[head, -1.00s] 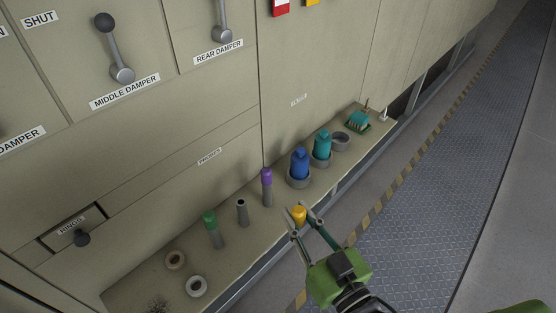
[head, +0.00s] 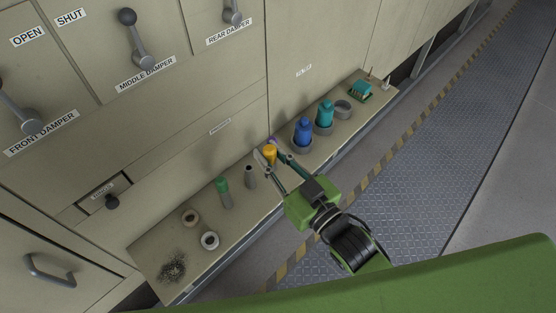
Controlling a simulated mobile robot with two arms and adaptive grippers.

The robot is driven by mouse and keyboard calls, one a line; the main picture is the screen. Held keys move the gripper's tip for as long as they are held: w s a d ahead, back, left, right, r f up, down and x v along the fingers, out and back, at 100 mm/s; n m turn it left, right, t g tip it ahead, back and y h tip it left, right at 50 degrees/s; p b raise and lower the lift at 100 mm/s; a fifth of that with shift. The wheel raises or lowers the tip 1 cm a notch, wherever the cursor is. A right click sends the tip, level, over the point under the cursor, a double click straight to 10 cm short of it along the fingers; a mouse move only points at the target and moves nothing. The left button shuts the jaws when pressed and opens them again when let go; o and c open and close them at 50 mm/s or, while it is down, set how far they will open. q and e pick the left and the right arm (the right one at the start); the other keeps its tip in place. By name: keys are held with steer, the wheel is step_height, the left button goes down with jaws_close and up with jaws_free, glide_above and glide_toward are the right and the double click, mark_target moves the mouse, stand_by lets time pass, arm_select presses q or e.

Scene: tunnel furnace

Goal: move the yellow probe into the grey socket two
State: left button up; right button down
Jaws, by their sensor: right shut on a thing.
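The yellow probe (head: 270,155) is held upright between the fingertips of my right gripper (head: 267,149), which is shut on it. They are just right of and above an empty grey socket (head: 250,178), the middle one of the row of tall sockets on the ledge. The probe is apart from this socket; its lower part is hard to see. Left of it, a green probe (head: 222,185) stands in another grey socket (head: 228,201). The purple probe is mostly hidden behind the right gripper. My left gripper is not in view.
Blue (head: 303,129) and teal (head: 325,113) bottles stand in grey rings to the right, beside an empty ring (head: 343,109). The furnace wall rises behind the ledge.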

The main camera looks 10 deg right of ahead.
steer(key=w+a+f+b, duration=0.3)
steer(key=w+a+b, duration=0.1)
steer(key=w, duration=0.3)
steer(key=shift+a+f+b, duration=0.25)
steer(key=shift+a+b, duration=0.05)
steer(key=shift+a, duration=0.25)
steer(key=shift+f, duration=0.1)
stand_by(0.6)
steer(key=shift+f, duration=0.5)
steer(key=shift+b, duration=0.3)
steer(key=shift+f+b, duration=0.9)
steer(key=shift+f, duration=0.5)
steer(key=shift+f, duration=0.1)
